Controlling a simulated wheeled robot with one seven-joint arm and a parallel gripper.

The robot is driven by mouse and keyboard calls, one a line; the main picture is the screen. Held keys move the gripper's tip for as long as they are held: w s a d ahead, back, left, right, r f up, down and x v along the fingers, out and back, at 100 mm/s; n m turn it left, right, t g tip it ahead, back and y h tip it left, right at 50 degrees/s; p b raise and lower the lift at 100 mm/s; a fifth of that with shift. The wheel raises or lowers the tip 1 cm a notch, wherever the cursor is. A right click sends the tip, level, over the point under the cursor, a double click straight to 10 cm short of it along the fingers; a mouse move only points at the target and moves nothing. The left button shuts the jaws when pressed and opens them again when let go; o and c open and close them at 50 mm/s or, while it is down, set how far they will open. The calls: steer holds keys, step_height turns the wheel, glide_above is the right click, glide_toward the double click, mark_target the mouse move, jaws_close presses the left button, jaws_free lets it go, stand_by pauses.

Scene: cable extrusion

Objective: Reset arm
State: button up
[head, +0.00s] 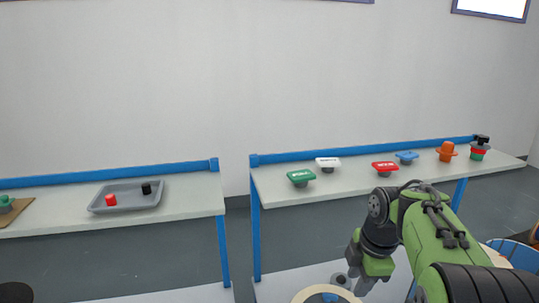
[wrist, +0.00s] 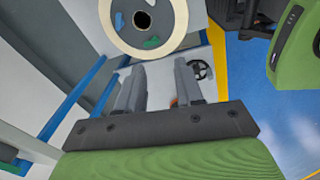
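My green and black arm (head: 425,235) reaches in from the lower right in the head view, bent downward in front of the right table. In the wrist view my gripper (wrist: 158,85) shows its two grey fingers standing well apart. Nothing is held between them. In the head view the fingers are too small and covered to make out clearly.
The right table (head: 350,185) bears green, white, red, blue and orange button-like parts along its top. The left table (head: 190,195) holds a grey tray (head: 133,206) with a red and a black piece. A cream ring-shaped reel (wrist: 112,22) lies close beyond my fingers.

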steer(key=s+a+r+m+t, duration=0.1)
steer(key=s+a+r+m, duration=0.1)
steer(key=s+m, duration=0.25)
steer(key=s+a+r+m+t, duration=0.1)
steer(key=s+a+r+m, duration=0.25)
steer(key=s, duration=0.25)
steer(key=s+f+m+t+h, duration=0.1)
steer(key=s+f+m, duration=0.2)
steer(key=s+m, duration=0.7)
steer(key=shift+s+a+f+t, duration=0.2)
steer(key=shift+s+t, duration=0.2)
steer(key=shift+s, duration=0.5)
